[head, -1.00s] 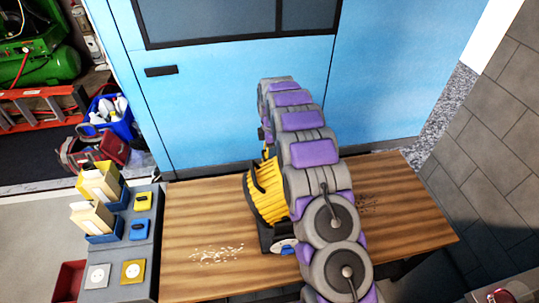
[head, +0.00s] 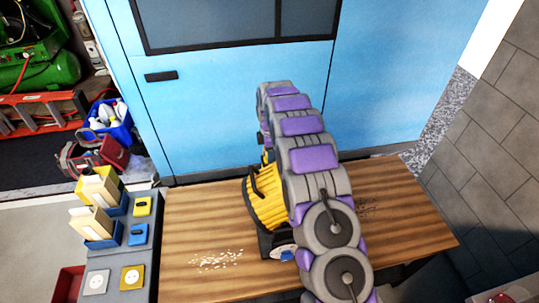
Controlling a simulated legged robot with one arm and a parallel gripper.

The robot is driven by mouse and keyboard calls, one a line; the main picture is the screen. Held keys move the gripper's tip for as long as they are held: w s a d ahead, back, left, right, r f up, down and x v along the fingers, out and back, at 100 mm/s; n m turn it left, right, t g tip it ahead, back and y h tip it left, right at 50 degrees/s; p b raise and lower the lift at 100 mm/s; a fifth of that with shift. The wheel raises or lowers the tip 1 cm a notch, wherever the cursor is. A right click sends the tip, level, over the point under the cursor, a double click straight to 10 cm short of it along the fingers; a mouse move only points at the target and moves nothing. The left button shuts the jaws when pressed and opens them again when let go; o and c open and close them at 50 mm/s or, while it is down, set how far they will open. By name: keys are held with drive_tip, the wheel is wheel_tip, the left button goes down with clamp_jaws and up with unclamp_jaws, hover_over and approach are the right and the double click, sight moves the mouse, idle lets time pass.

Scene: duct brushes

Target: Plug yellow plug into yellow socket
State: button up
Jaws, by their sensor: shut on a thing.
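A yellow socket (head: 132,277) with a round pale face and small holes lies on the grey board at the lower left. A pale grey socket (head: 96,282) is just left of it. I cannot make out a yellow plug. My grey and purple segmented arm rises from the lower right over the wooden table and bends down at its far end. My gripper is hidden behind the arm, so its fingers and anything in them do not show.
A yellow ribbed machine (head: 266,198) with a black base stands on the wooden table (head: 190,225), beside my arm. The grey board (head: 112,254) also carries yellow and blue pads and boxes in blue holders (head: 103,232). Pale debris (head: 216,260) lies on the table.

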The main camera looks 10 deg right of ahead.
wheel_tip(320, 180, up, 10)
drive_tip(key=shift+f+p, duration=0.1)
drive_tip(key=shift+p, duration=1.1)
